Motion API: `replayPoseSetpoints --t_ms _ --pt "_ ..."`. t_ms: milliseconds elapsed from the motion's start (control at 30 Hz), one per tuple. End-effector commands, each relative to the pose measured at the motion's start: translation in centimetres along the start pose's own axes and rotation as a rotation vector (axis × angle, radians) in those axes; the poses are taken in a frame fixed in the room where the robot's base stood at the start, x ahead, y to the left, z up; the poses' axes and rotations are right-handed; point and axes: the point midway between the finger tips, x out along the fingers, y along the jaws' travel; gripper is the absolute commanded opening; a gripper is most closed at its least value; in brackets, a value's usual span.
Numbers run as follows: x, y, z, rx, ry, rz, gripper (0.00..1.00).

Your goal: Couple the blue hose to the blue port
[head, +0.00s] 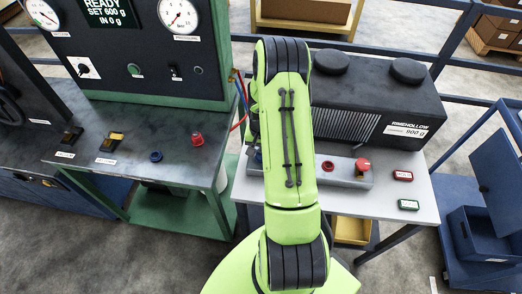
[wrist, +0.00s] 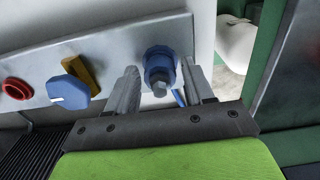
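In the wrist view a blue ribbed fitting with a grey tip (wrist: 160,68) is at the end of a metal panel. I cannot tell hose coupling from blue port there. The two fingers of my gripper (wrist: 162,84) stand on either side of it; whether they press on it is unclear. A short piece of blue hose (wrist: 179,97) shows beside the right finger. In the head view the blue hose (head: 241,88) hangs at the green cabinet's right side and passes behind my arm, which hides my gripper.
A red port (wrist: 17,88) and a blue knob (wrist: 70,92) with a yellow part sit along the panel (head: 345,178). A red hose (head: 238,124) hangs beside the blue one. A dark machine (head: 365,105) stands behind the panel.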

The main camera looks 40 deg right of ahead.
Motion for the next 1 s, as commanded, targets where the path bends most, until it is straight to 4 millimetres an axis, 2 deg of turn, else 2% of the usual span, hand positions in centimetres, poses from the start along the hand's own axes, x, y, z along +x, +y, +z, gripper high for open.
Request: replayPoseSetpoints --t_ms 100,333,433,1000 --pt "0.0 0.0 0.0 0.0 0.0 0.0 0.66" --pt "-0.1 0.0 0.0 0.0 0.0 0.0 0.66" --pt "-0.9 0.0 0.0 0.0 0.001 0.0 0.66" --pt "-14.0 -0.1 -0.1 -0.001 0.004 -0.001 0.66"
